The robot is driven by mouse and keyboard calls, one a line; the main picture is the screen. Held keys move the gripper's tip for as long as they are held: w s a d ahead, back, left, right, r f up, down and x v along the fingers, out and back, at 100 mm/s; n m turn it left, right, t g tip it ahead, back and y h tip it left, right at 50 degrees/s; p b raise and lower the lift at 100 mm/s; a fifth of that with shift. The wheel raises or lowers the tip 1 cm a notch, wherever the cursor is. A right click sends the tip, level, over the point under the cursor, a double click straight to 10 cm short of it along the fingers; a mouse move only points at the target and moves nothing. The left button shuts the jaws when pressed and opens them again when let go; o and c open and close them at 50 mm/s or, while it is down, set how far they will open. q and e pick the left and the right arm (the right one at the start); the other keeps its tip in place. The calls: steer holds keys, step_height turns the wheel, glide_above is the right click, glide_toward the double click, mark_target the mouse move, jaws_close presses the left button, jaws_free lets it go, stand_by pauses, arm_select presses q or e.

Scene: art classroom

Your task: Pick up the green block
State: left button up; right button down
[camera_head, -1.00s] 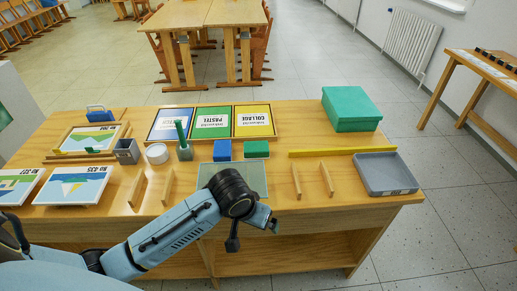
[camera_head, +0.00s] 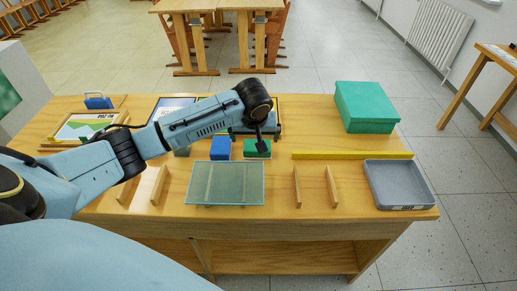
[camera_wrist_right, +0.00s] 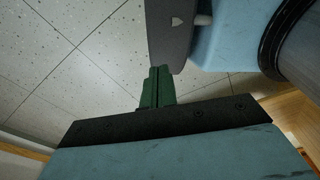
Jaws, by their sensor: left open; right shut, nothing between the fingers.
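The green block (camera_head: 249,151) sits on the table behind the green glass-like panel, just right of the blue block (camera_head: 220,148). My left gripper (camera_head: 261,146) hangs over the green block from above, its fingertips in front of or at the block's top. The left gripper is open; whether its fingers straddle the block is too small to tell. My right gripper (camera_wrist_right: 157,88) shows in the right wrist view, with its green fingers shut together and empty, above the tiled floor. It is not seen in the head view.
A green box (camera_head: 366,107) and a grey tray (camera_head: 401,185) stand on the right of the table, with a yellow strip (camera_head: 352,155) between. Upright wooden slats (camera_head: 331,186) stand beside the panel (camera_head: 224,184). My left arm covers the left-hand items partly.

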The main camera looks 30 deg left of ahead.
mark_target(256, 152)
arm_select(q)
steer(key=x, duration=0.3)
steer(key=shift+w+f+b, duration=0.1)
steer(key=shift+b, duration=0.2)
steer(key=shift+w+f, duration=0.1)
steer(key=shift+f, duration=0.05)
steer(key=x, duration=0.2)
steer(key=b+x, duration=0.1)
steer(key=x, duration=0.1)
steer(key=shift+w+b, duration=0.3)
steer(key=shift+w, duration=0.1)
steer(key=shift+w+f, duration=0.1)
steer(key=shift+f, duration=0.2)
steer(key=c, duration=0.9)
steer(key=shift+r, duration=0.15)
steer(key=shift+c, duration=0.7)
step_height(256, 152, up, 10)
steer(key=p, duration=0.2)
arm_select(e)
steer(key=shift+s+d+f, duration=0.2)
steer(key=shift+s+d, duration=0.1)
steer(key=shift+d, duration=0.2)
